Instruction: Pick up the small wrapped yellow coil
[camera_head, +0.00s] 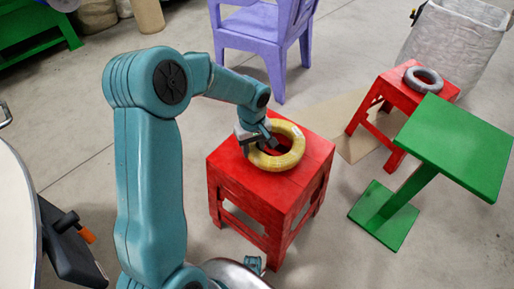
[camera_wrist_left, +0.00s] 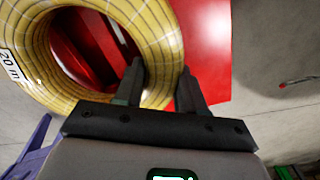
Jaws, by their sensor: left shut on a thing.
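The yellow coil (camera_head: 292,158) is a ring with wrap bands and a white label, on top of the red stool (camera_head: 309,161) in the head view. It fills the upper left of the left wrist view (camera_wrist_left: 165,40), where its label reads "20 m". My left gripper (camera_head: 267,143) reaches the coil's left side from above. In the left wrist view, its two dark fingers (camera_wrist_left: 162,82) straddle the ring's band, one inside the hole and one outside. The gripper is shut on the coil. I cannot tell whether the coil is clear of the stool top. My right gripper is not in view.
A second red stool (camera_head: 385,88) with a grey coil (camera_head: 423,78) stands at the right, beside a green stand (camera_head: 455,145). A purple chair (camera_head: 262,38) is behind the near stool. A whitish bag (camera_head: 455,45) is at the back right. Grey floor lies between them.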

